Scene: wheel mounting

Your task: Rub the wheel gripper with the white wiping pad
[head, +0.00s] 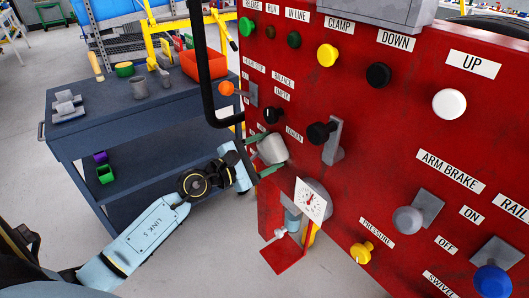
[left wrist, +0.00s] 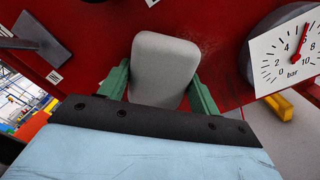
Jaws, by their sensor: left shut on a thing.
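The white wiping pad (head: 272,149) is a pale grey-white rounded block. My left gripper (head: 260,158) is shut on it, with one green finger on each side. In the left wrist view the pad (left wrist: 163,62) sticks out beyond the fingers (left wrist: 160,90), in front of the red panel. I cannot tell whether it touches the panel. I cannot pick out the wheel gripper for certain in either view. My right gripper is not in view.
The red control panel (head: 300,85) with labelled knobs and levers fills the right. A pressure gauge (head: 310,202) is close beside the pad. A black bent bar (head: 206,85) stands left of the panel. A dark blue cart (head: 110,130) carries tools and a red-orange bin (head: 204,66).

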